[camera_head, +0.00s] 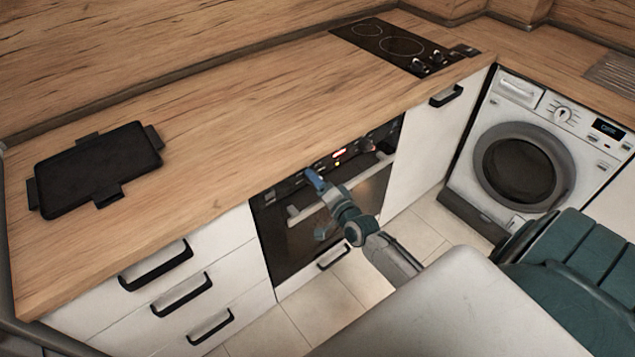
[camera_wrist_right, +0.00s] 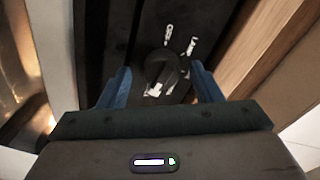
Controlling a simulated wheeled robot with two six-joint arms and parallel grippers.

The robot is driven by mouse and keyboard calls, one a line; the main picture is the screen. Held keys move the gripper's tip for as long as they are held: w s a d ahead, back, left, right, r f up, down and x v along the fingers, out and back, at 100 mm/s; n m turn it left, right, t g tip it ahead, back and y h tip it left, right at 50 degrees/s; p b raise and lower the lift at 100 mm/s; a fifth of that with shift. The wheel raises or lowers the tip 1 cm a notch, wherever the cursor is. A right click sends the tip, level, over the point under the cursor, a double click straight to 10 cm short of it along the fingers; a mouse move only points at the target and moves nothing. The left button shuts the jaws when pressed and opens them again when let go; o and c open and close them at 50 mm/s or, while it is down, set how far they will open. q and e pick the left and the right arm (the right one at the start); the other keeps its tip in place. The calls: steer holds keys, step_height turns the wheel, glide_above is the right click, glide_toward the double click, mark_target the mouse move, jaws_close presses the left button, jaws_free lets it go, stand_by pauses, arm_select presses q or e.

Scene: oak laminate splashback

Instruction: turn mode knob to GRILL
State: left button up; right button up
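The black built-in oven (camera_head: 284,240) sits under the counter, with a dark control panel and a lit red display (camera_head: 340,154) along its top. My right gripper (camera_head: 314,180) is at the left part of this panel and hides the knob there. In the right wrist view, a round black knob (camera_wrist_right: 160,68) with a pale pointer mark lies between the two blue fingers of my right gripper (camera_wrist_right: 161,74). The fingers are apart, one on each side, with gaps to the knob. My left gripper is not in view.
The oven's bar handle (camera_head: 296,213) runs just below the panel. The wooden counter edge (camera_head: 285,164) overhangs above it. A black tray (camera_head: 95,172) lies on the counter at left, and a hob (camera_head: 385,42) is at the back. A washing machine (camera_head: 525,160) stands at right.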

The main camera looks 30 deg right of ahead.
steer(key=shift+r, duration=0.1)
steer(key=shift+s, duration=0.3)
steer(key=s+p, duration=0.1)
steer(key=s, duration=0.9)
steer(key=shift+p, duration=0.4)
steer(key=shift+s+r, duration=0.1)
steer(key=s+d+f+n+g, duration=0.1)
steer(key=s+f+n+g, duration=0.4)
steer(key=f, duration=1)
steer(key=s+f+n+g, duration=0.1)
steer(key=s+f+g, duration=0.2)
steer(key=s+f, duration=0.75)
steer(key=s+a+f+n+g, duration=0.3)
steer(key=s+f+n+g, duration=0.1)
steer(key=s+f, duration=0.7)
steer(key=s+a+f+n+g, duration=0.3)
steer(key=s+f+g, duration=0.1)
steer(key=s+f, duration=0.7)
steer(key=shift+s+n+h, duration=0.4)
steer(key=shift+s, duration=0.75)
